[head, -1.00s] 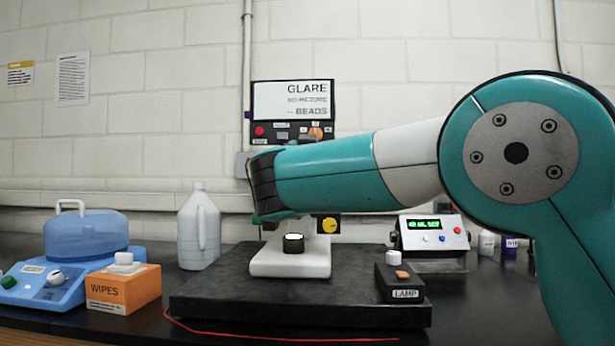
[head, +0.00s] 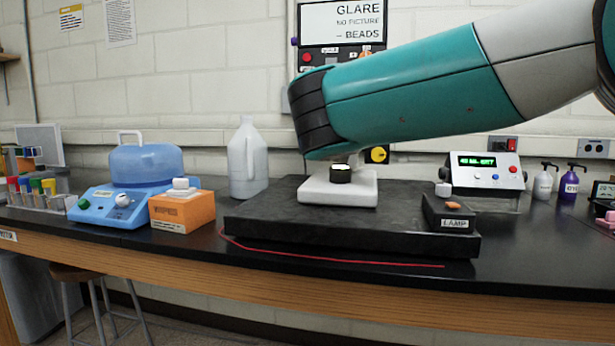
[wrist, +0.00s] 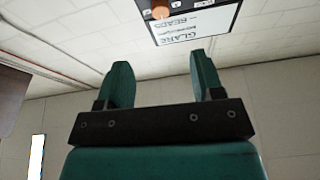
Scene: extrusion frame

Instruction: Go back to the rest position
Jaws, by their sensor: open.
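My gripper (wrist: 160,85) shows in the wrist view with its two green fingers spread apart and nothing between them. Beyond the fingers are the pale wall and the wall panel (wrist: 195,22) marked GLARE, seen upside down. In the head view my teal arm reaches in from the upper right, and its dark-banded joint hangs in front of the wall, above the white instrument base (head: 335,192). The gripper itself does not show in the head view.
A black slab (head: 300,222) carries the white base and a lamp box (head: 452,218). Left of it stand a jug (head: 247,165), an orange wipes box (head: 182,212) and a blue domed device (head: 147,165). A meter (head: 484,176) stands right. A red cord (head: 330,262) lies along the slab's front.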

